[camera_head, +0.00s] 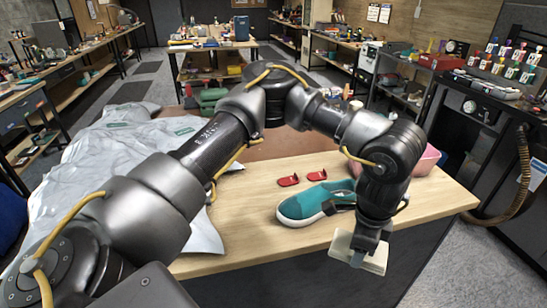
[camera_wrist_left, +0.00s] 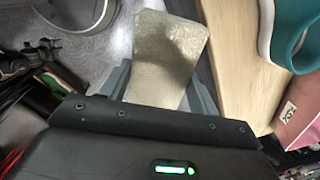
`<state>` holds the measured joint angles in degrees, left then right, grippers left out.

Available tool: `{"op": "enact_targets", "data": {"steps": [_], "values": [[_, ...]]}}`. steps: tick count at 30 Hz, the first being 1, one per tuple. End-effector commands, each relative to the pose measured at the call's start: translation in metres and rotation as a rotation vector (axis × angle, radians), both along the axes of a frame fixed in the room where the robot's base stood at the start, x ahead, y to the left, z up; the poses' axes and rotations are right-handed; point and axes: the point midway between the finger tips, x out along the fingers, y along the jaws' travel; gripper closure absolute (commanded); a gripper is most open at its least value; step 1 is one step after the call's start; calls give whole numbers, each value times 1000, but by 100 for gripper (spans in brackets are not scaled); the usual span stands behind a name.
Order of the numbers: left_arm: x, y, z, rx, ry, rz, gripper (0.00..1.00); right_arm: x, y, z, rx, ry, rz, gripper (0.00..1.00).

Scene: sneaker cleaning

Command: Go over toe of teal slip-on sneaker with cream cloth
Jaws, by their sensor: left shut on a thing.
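The teal slip-on sneaker (camera_head: 297,204) lies on the wooden table, its rounded toe to the left and its white sole edge facing me. My arm hides part of its right end. It also shows in part at the top right of the left wrist view (camera_wrist_left: 287,42). My right gripper is out of view.
Two small red objects (camera_head: 288,180) lie behind the sneaker. A pink box (camera_head: 428,159) stands behind my forearm at the right. A crumpled grey-white sheet (camera_head: 120,150) covers the table's left side. Bare wood (camera_head: 245,240) lies in front and left of the sneaker.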

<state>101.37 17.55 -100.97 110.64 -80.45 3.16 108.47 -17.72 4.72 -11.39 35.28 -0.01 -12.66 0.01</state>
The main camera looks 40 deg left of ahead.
Motion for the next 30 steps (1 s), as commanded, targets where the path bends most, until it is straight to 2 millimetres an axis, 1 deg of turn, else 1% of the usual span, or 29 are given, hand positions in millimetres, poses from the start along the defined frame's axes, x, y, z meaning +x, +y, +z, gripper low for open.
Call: {"op": "enact_targets", "data": {"steps": [1,2,3,5,6,8,9,11,12,15,18,21,25,30], "values": [[9,25,19,1,-14,-69,57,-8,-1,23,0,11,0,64],[14,40,23,4,-27,-124,57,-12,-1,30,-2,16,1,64],[20,61,29,6,-47,-196,57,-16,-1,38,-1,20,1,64],[27,93,36,8,-72,-298,57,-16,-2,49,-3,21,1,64],[29,115,40,7,-87,-359,57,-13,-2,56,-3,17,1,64],[31,145,45,4,-110,-442,57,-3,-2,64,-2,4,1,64],[31,164,48,1,-124,-491,57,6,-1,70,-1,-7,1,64],[30,190,52,-4,-142,-556,57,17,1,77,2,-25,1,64],[28,206,54,-7,-151,-593,57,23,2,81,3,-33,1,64],[24,239,60,-11,-173,-670,57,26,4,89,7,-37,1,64],[20,262,65,-17,-190,-727,57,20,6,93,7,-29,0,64],[17,275,67,-21,-198,-761,57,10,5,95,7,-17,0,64],[17,281,67,-23,-204,-780,57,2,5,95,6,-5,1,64],[17,281,65,-23,-205,-783,57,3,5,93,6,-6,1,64]]}}
